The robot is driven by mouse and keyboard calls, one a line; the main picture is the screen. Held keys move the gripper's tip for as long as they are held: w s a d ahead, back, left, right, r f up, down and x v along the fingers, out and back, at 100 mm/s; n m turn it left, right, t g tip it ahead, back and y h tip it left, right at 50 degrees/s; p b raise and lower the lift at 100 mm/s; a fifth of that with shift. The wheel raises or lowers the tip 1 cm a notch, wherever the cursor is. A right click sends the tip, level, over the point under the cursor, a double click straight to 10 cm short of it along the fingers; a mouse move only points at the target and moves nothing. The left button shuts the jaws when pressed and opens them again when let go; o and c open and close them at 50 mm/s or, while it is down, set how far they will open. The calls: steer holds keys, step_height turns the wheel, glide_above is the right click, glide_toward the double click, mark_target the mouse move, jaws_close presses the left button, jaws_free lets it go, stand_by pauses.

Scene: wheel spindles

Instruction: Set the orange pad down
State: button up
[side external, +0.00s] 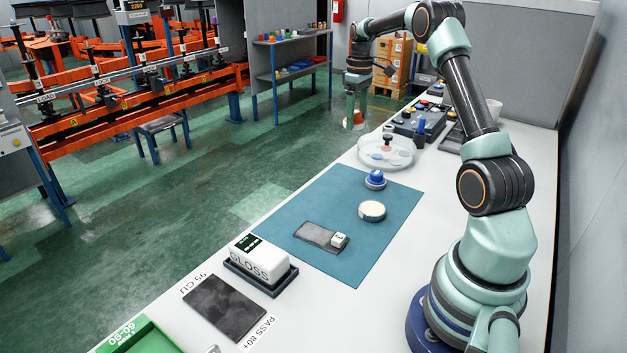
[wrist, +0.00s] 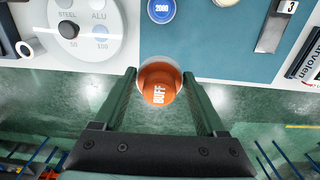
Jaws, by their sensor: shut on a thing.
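The orange pad (wrist: 158,84), marked BUFF, is between the two fingertips of my gripper (wrist: 159,73) in the wrist view. The gripper is shut on it. In the side external view my gripper (side external: 356,102) points down at the far end of the bench, with the orange of the pad (side external: 357,119) showing low between the fingers. In the wrist view green floor shows around much of the pad, and the bench edge lies just above it.
A round pale dial plate (side external: 386,153) with a dark knob stands beside the teal mat (side external: 330,205). On the mat are a blue pad (side external: 375,179) marked 2000, a cream disc (side external: 372,211) and a grey plate (side external: 318,236) tagged 3. A gloss meter (side external: 262,262) stands nearer.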

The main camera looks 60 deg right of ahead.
mark_target(352, 177)
step_height(352, 177, down, 16)
steer(key=shift+f, duration=0.1)
stand_by(0.4)
steer(key=o, duration=1.1)
steer(key=shift+f, duration=0.1)
steer(key=shift+o, duration=0.2)
